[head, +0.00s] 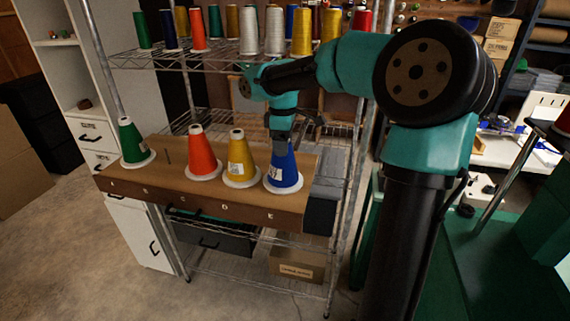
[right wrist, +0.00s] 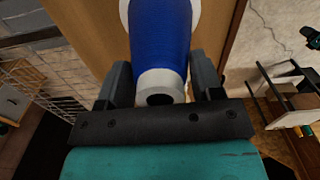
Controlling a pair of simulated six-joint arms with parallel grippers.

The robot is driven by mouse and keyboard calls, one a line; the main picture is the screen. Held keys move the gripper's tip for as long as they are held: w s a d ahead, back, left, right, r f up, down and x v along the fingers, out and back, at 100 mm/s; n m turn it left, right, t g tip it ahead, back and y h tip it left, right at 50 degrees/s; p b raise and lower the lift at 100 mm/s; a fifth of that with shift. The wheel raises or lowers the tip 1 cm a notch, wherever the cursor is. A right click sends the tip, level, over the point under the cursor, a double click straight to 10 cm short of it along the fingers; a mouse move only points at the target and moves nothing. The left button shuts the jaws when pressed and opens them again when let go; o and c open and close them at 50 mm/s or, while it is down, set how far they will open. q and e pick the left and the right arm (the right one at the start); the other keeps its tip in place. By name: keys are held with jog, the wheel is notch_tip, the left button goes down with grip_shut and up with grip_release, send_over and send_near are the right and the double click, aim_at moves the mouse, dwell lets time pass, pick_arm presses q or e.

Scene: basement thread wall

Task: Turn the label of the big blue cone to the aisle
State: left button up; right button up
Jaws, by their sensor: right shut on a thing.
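The big blue cone (head: 287,172) stands upright on its white base at the right end of the wooden board (head: 240,206). A small pale label patch shows on its lower left front in the head view. My right gripper (head: 282,136) comes from above and is shut on the top of the cone. In the right wrist view the blue cone (right wrist: 160,32) sits between the two fingers (right wrist: 162,82), with its pale hollow tip toward me. No label shows on the side seen there. My left gripper is not in view.
A yellow cone (head: 240,165), an orange cone (head: 204,158) and a green cone (head: 131,143) stand left of the blue cone. More cones fill the wire shelf (head: 220,60) above. A grey block (head: 328,170) is close right.

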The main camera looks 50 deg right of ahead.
jog(key=n, duration=0.5)
jog(key=shift+n, duration=0.4)
jog(key=shift+f, duration=0.2)
dwell(0.4)
jog(key=o, duration=1)
jog(key=shift+c, duration=0.2)
jog(key=shift+r, duration=0.1)
notch_tip(320, 180, up, 17)
jog(key=shift+r, duration=0.1)
